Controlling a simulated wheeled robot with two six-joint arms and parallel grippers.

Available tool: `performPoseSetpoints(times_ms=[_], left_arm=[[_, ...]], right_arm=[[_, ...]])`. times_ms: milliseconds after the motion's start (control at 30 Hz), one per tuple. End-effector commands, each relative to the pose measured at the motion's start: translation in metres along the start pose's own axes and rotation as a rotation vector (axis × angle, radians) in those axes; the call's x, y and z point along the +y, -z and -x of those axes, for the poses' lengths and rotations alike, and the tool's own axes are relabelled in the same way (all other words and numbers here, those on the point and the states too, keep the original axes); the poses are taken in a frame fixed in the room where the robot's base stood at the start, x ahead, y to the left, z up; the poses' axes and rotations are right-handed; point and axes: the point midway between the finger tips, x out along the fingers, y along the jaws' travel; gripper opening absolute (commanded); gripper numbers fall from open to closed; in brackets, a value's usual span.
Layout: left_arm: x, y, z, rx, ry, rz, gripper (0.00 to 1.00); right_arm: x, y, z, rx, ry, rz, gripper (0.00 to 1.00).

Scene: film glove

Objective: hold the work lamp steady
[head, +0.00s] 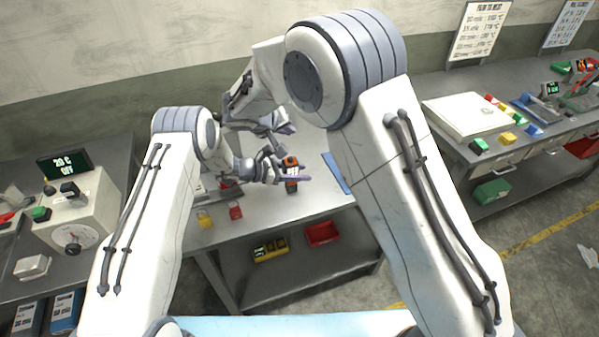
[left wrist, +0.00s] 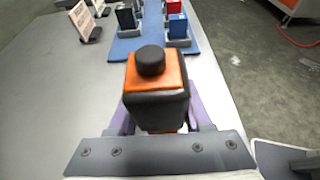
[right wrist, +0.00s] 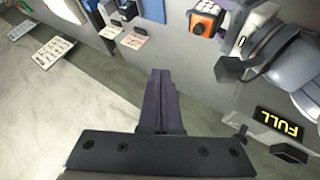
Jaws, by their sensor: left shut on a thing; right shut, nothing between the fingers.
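The work lamp (head: 291,174) is an orange and dark block with a pale lit face in the head view. In the left wrist view the lamp (left wrist: 157,100) shows its orange top with a round black knob. My left gripper (head: 284,172) is shut around the lamp's body over the grey bench. The fingers hide part of its sides. The lamp (right wrist: 206,17) also shows at the top of the right wrist view, its lit face partly cut off. My right gripper (right wrist: 160,100) is shut and empty, apart from the lamp. In the head view it is the upper one (head: 288,128).
A blue mat (left wrist: 130,48) with several small boxes in holders lies beyond the lamp. A red padlock-like item (head: 236,212) and a yellow one (head: 205,219) are at the bench's front edge. A red bin (head: 323,234) sits on the shelf below. A "FULL" display (right wrist: 278,122) is at right.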

Motion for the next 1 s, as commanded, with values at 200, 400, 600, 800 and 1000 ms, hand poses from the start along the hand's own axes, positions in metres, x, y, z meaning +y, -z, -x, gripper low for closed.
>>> performPoseSetpoints(times_ms=[200,400,600,800,1000], left_arm=[[0.0,-0.001,0.0,-0.001,0.0,-0.001,0.0],[0.0,-0.001,0.0,-0.001,0.0,-0.001,0.0],[0.0,-0.001,0.0,-0.001,0.0,-0.001,0.0],[0.0,-0.001,0.0,-0.001,0.0,-0.001,0.0],[0.0,-0.001,0.0,-0.001,0.0,-0.001,0.0]], right_arm=[[-0.017,-0.017,-0.023,-0.004,-0.001,0.001,0.0],[-0.028,-0.029,-0.039,-0.004,-0.001,-0.002,0.0],[-0.034,-0.034,-0.047,-0.002,0.0,-0.003,0.0],[-0.034,-0.035,-0.048,-0.002,0.0,-0.004,0.0],[-0.034,-0.035,-0.048,-0.002,0.0,-0.004,0.0]])
